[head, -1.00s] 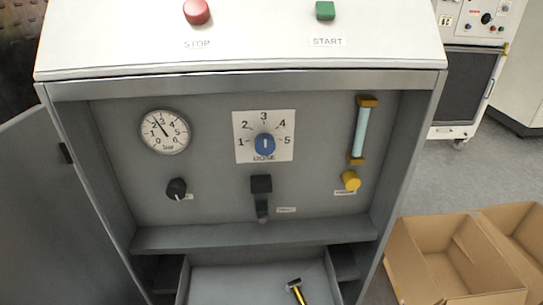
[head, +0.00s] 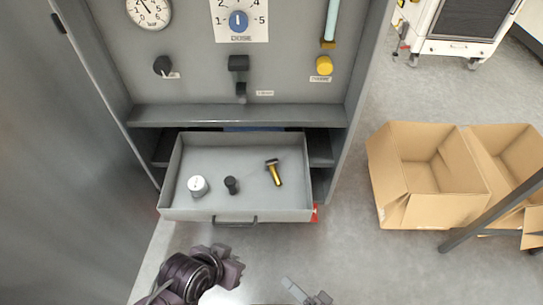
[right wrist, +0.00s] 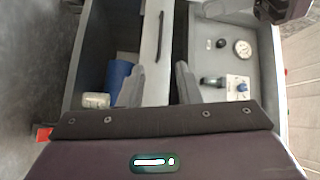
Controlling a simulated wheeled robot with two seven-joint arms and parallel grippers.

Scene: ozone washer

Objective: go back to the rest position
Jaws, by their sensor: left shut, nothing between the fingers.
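My left gripper (head: 230,266) is at the lower left of the head view, in front of the open drawer (head: 190,215) and apart from it. It is shut with nothing in it. My right gripper (head: 305,293) shows at the bottom edge of the head view, right of the left one and mostly cut off. In the right wrist view its two grey fingers (right wrist: 155,84) stand apart with nothing held between them. The drawer holds a white-topped round part (head: 198,186), a small black part (head: 231,185) and a black-and-yellow tool (head: 273,172).
The grey cabinet (head: 240,115) with its gauge (head: 149,10) and knobs stands beyond the drawer. Its open door (head: 60,150) fills the left side. Cardboard boxes (head: 425,180) and a dark slanted bar (head: 490,215) are at right. Floor between drawer and boxes is clear.

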